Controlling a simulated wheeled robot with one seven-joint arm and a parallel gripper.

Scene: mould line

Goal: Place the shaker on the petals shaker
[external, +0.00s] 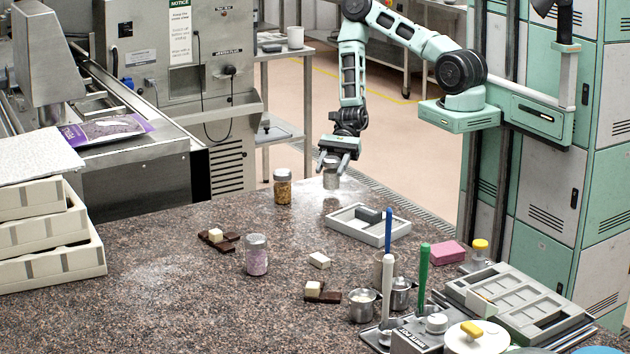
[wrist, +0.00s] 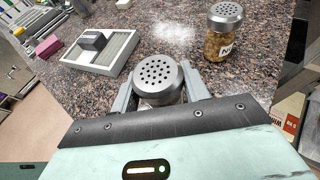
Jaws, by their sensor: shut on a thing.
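My gripper (external: 336,158) is shut on a metal shaker (external: 331,178) with a perforated lid, upright near the far edge of the counter. In the wrist view the shaker (wrist: 158,75) sits between the two fingers (wrist: 160,98), its holed lid facing the camera. Its lower part is mostly hidden there. I cannot tell whether its base touches the counter. The petals shaker (external: 257,257), a clear jar with pinkish-purple contents and a grey lid, stands upright nearer the camera, to the left of my gripper. It does not show in the wrist view.
A jar with golden-brown contents (external: 283,190) stands left of my gripper; it also shows in the wrist view (wrist: 222,42). A grey tray (external: 346,233) is to the right. Chocolate pieces (external: 222,241) lie behind the petals shaker.

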